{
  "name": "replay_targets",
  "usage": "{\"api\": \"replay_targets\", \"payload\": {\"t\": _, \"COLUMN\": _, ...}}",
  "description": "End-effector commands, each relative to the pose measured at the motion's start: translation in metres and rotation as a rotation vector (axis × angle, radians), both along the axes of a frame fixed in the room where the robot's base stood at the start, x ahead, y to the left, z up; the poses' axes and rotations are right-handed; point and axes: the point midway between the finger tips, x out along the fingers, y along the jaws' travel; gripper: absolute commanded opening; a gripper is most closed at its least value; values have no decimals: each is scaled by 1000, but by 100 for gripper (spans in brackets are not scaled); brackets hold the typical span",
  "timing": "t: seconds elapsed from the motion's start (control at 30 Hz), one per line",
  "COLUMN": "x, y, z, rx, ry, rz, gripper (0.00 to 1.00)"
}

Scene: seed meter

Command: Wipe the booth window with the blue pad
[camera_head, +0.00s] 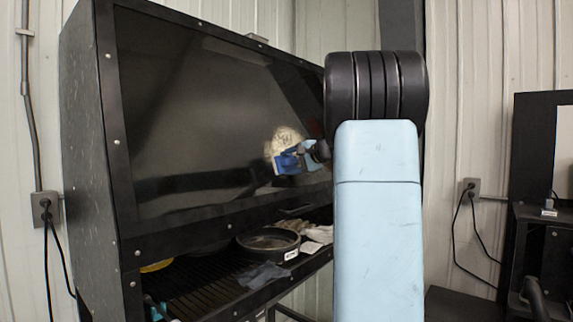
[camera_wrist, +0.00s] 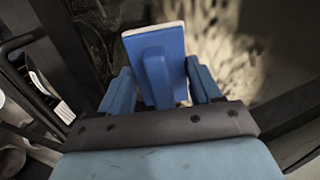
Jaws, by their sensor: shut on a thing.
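The booth window (camera_head: 200,110) is a large dark, tilted pane in a black frame. A pale, cream-coloured smudge (camera_head: 285,140) lies on its lower right part; in the wrist view the smudge (camera_wrist: 225,60) shows as a mottled patch behind and right of the pad. The blue pad (camera_head: 286,163) is just below the smudge, close to the pane; I cannot tell whether it touches. My gripper (camera_head: 311,153) is shut on the pad's handle. In the wrist view the blue pad (camera_wrist: 171,41) has a pale edge and stands between the two blue fingers of my gripper (camera_wrist: 160,88).
Below the window, the booth's open slatted shelf (camera_head: 190,295) holds a round dark pan (camera_head: 268,243), pale gloves (camera_head: 318,233) and a grey cloth (camera_head: 262,275). The black lower frame bar runs between window and shelf. My arm hides the window's right end.

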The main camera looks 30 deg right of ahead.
Motion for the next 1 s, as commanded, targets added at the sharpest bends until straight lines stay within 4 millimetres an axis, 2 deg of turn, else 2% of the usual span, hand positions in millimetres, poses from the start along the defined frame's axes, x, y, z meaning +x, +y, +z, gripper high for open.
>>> {"api": "replay_targets", "payload": {"t": 0.37, "x": 6, "y": -14, "z": -1, "rx": 0, "ry": 0, "rz": 0, "gripper": 35}}
{"api": "replay_targets", "payload": {"t": 0.8, "x": 15, "y": -42, "z": 0, "rx": 1, "ry": 0, "rz": 0, "gripper": 35}}
{"api": "replay_targets", "payload": {"t": 1.0, "x": 16, "y": -47, "z": 0, "rx": 0, "ry": 0, "rz": 0, "gripper": 35}}
